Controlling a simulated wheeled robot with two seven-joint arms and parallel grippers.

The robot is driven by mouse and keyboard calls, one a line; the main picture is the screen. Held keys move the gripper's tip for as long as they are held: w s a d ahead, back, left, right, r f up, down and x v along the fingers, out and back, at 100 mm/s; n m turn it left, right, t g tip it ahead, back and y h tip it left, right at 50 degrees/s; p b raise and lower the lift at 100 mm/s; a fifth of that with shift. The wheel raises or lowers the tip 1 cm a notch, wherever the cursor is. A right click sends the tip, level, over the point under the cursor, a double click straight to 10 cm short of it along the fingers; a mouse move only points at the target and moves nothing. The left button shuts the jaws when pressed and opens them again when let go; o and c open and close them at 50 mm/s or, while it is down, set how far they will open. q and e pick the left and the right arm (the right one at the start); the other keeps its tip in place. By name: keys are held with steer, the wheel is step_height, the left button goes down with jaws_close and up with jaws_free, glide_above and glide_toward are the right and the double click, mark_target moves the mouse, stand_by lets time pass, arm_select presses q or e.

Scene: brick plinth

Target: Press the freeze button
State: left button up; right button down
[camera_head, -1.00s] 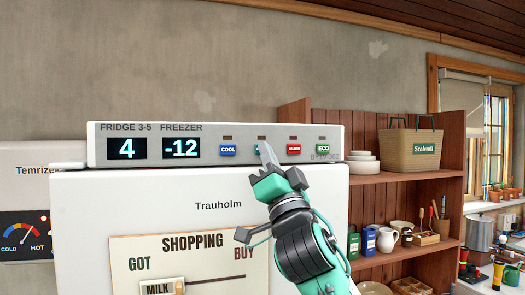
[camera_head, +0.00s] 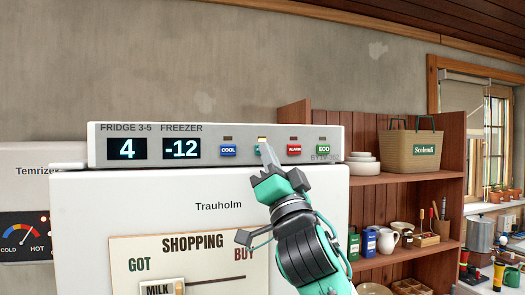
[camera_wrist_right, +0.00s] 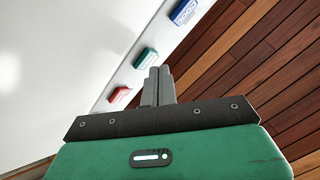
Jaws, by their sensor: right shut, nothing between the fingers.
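The control panel (camera_head: 215,158) tops the white fridge, with the freezer display (camera_head: 181,148) reading -12. The teal freeze button (camera_head: 258,149) sits between the blue COOL button (camera_head: 228,151) and the red ALARM button (camera_head: 294,150); its label is mostly hidden behind my right gripper (camera_head: 266,150). The small lamp (camera_head: 262,138) above it glows yellowish. My right gripper is shut and empty, its fingertips at the teal button. In the wrist view the teal button (camera_wrist_right: 145,57) shows beside the fingertips (camera_wrist_right: 159,72); contact is unclear. My left gripper is out of view.
The green ECO button (camera_head: 323,150) is at the panel's right. A shopping board (camera_head: 125,256) hangs on the fridge door. A wooden shelf (camera_head: 390,190) with a basket and crockery stands right. A second appliance (camera_head: 22,160) is at left.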

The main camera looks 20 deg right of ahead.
steer(key=shift+s, duration=0.1)
steer(key=shift+s+d, duration=0.1)
steer(key=shift+s, duration=2.85)
